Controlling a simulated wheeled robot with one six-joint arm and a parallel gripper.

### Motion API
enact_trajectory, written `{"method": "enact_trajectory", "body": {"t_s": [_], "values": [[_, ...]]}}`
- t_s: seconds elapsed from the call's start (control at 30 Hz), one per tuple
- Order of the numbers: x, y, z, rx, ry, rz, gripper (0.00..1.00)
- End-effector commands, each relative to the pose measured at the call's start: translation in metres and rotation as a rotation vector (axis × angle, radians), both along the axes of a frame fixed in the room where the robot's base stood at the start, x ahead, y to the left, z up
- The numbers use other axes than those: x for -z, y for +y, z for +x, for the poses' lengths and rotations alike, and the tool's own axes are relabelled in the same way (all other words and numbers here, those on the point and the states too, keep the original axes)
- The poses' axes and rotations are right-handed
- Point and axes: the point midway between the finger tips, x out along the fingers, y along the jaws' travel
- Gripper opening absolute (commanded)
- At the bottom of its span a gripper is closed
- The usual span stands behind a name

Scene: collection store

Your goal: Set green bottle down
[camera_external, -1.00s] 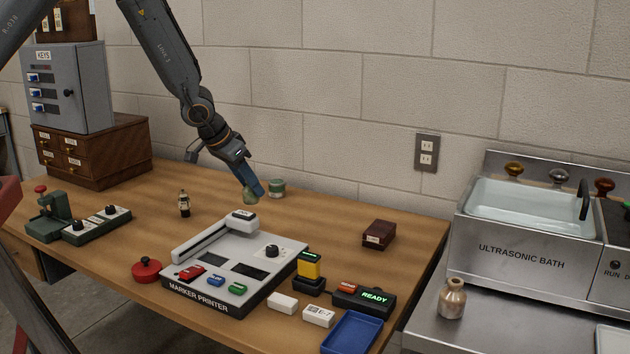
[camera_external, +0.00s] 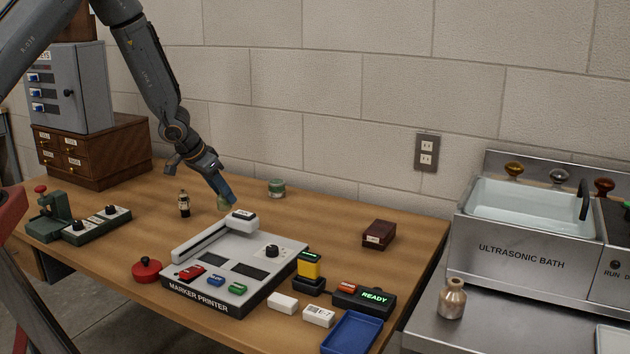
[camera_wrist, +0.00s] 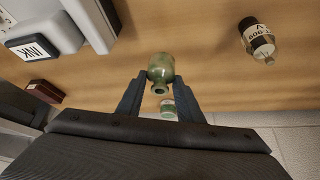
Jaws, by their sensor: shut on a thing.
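The green bottle (camera_wrist: 161,70) is held between the two fingers of my gripper (camera_wrist: 160,90) in the wrist view, its dark mouth facing the camera. In the external view my gripper (camera_external: 229,200) is low over the table behind the marker printer, with the green bottle (camera_external: 223,202) at its tips, mostly covered by the fingers. I cannot tell whether the bottle's base touches the table (camera_external: 200,177).
The marker printer (camera_external: 205,293) is just in front. A green jar (camera_external: 276,187) stands to the right. Bare wood lies between them.

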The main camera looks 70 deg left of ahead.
Motion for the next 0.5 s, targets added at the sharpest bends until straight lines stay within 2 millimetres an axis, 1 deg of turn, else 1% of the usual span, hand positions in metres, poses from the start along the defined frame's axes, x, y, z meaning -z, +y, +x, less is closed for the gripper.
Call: {"method": "enact_trajectory", "body": {"t_s": [0.03, 0.17, 0.33, 0.4, 0.5], "values": [[0.007, 0.0, 0.0, -0.001, 0.001, -0.001, 0.09], [0.015, 0.0, 0.0, -0.001, 0.001, -0.001, 0.09], [0.039, 0.0, 0.0, 0.0, 0.001, -0.002, 0.09], [0.044, 0.0, 0.0, 0.0, 0.0, 0.0, 0.09], [0.047, 0.0, 0.0, 0.0, 0.0, 0.001, 0.09]]}}
